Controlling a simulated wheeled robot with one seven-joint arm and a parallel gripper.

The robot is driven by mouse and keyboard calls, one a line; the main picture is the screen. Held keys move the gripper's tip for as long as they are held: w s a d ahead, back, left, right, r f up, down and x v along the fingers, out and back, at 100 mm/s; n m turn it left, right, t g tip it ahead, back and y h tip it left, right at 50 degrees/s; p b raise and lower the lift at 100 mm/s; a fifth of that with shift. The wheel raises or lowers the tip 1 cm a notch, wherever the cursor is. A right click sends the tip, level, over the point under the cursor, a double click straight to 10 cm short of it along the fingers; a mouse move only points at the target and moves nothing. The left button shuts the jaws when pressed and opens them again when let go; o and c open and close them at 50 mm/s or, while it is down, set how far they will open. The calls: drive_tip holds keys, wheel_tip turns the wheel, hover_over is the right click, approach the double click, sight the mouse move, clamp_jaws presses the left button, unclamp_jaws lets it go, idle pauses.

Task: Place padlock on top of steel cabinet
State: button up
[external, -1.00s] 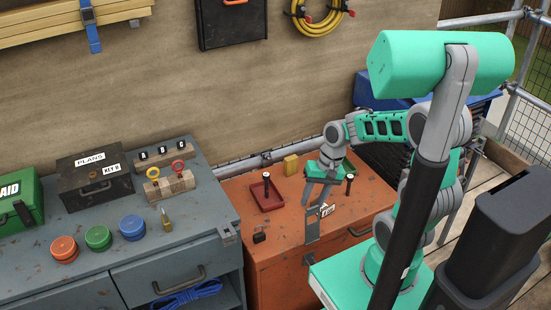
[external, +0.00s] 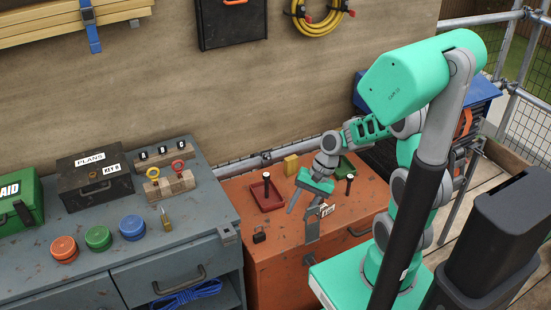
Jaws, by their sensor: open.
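I cannot tell which cabinet is the one named. My gripper (external: 302,205) is open and empty, tilted down over the middle of the orange top.
The grey bench carries a dark box (external: 95,185), coloured round lids (external: 132,227) and a wooden key block (external: 170,186).

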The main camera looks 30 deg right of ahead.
sight(264, 232)
drive_tip(key=a+f+m+y, duration=0.1)
drive_tip(key=a+m+y, duration=0.1)
drive_tip(key=a+f+m+y, duration=0.1)
drive_tip(key=a+m+y, duration=0.1)
drive_tip(key=m, duration=0.1)
drive_tip(key=a+f+m+y, duration=0.1)
drive_tip(key=a+m+y, duration=0.1)
drive_tip(key=m, duration=0.1)
drive_tip(key=shift+w+f+g, duration=0.15)
drive_tip(key=shift+w+g, duration=0.15)
drive_tip(key=shift+g, duration=0.1)
drive_tip(key=shift+w+a+r+m+y, duration=0.15)
drive_tip(key=shift+a+m+y, duration=0.25)
drive_tip(key=shift+m+y, duration=0.55)
drive_tip(key=x, duration=0.2)
drive_tip(key=b+x, duration=0.1)
drive_tip(key=x, duration=0.2)
drive_tip(key=b+x, duration=0.1)
drive_tip(key=x, duration=0.1)
drive_tip(key=shift+w+a, duration=0.1)
drive_tip(key=shift+a, duration=0.3)
drive_tip(key=shift+r, duration=0.1)
clamp_jaws()
